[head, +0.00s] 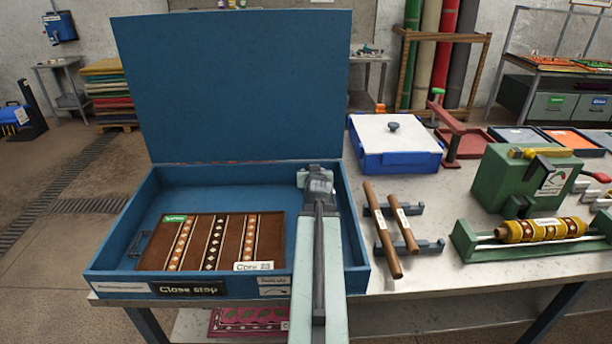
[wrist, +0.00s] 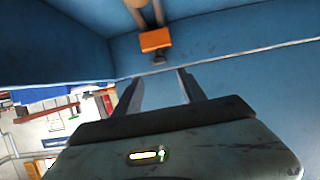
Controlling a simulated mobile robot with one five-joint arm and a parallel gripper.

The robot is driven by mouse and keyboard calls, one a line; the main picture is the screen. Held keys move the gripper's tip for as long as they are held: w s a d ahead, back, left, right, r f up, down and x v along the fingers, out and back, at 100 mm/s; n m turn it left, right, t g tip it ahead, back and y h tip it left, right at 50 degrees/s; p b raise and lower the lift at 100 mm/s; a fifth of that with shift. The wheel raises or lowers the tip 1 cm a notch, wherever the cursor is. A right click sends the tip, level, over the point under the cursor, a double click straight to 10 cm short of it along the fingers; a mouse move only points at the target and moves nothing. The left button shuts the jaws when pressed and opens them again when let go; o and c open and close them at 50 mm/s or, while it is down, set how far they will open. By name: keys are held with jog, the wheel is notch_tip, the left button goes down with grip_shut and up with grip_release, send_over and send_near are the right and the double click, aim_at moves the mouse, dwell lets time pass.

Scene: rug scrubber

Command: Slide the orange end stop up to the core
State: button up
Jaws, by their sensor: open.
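The orange end stop (wrist: 155,41) shows in the wrist view as a small block near the blue wall, with a small dark piece at its lower edge. Brownish rod-like shapes (wrist: 144,13) run from it to the top edge; I cannot tell whether these are the core. My gripper (wrist: 158,74) is open and empty, its two fingers apart, with the orange block beyond the tips, in line with the gap. In the head view my gripper (head: 318,176) is over the right side of the blue box (head: 250,181). The orange stop is not visible there.
A brown patterned panel (head: 212,240) with a "Core 23" card lies in the box, whose lid (head: 235,85) stands open. To the right are brown rods (head: 382,232) on brackets, a blue case (head: 395,145), a green machine (head: 520,180) and a yellow roll (head: 540,230).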

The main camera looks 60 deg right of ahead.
jog(key=b+x, duration=0.3)
jog(key=x, duration=0.5)
jog(key=shift+w+f, duration=0.1)
jog(key=shift+f, duration=0.1)
jog(key=shift+a+r, duration=0.1)
grip_shut()
dwell(1.1)
